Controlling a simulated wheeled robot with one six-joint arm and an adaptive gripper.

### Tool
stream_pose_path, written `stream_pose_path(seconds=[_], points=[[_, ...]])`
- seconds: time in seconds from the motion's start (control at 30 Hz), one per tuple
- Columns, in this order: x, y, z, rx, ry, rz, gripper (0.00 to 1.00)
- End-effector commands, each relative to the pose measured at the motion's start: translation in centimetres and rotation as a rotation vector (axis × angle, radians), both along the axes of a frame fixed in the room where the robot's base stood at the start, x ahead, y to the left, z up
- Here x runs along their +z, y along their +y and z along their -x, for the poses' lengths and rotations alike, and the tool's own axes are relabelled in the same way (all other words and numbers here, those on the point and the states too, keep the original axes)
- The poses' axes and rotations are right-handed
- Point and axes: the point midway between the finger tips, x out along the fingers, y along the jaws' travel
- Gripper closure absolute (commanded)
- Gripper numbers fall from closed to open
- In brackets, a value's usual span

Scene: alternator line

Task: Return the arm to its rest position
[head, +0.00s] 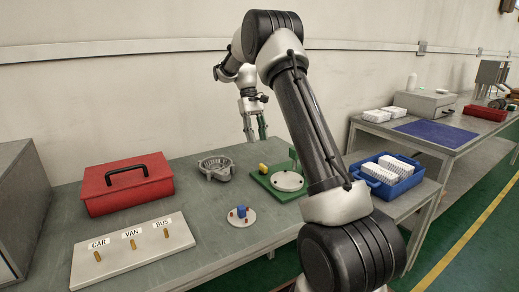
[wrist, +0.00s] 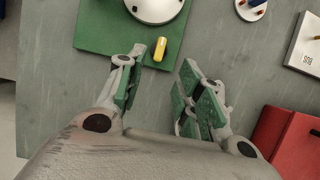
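My gripper (wrist: 165,85) is open and empty in the wrist view, its green-padded fingers apart above the grey table (wrist: 50,110). In the head view my gripper (head: 254,128) hangs over the back of the table, fingers downward, between the alternator housing and the green plate. My arm is raised and bent, its dark links crossing the middle of the head view.
On the table are a red toolbox (head: 125,184), a board with CAR, VAN and BUS labels (head: 133,258), a metal housing (head: 216,169), a round plate with a blue block (head: 242,222), and a green plate (head: 259,180) with a yellow piece (head: 262,169). A blue crate (head: 389,189) stands right.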

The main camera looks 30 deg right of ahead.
Motion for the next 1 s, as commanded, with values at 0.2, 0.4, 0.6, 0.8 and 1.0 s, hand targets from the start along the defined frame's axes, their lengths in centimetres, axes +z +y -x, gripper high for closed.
stream_pose_path(seconds=[0.2,0.4,0.6,0.8,1.0], points=[[0.9,0.0,-0.4,0.0,0.0,0.0,0.64],[0.9,0.0,-0.3,0.0,0.001,0.0,0.64],[0.9,0.0,-0.3,0.0,0.001,0.0,0.64],[-1.5,0.1,-0.8,-0.024,-0.044,0.009,0.64],[-2.5,1.1,4.3,-0.053,-0.089,0.013,0.64]])
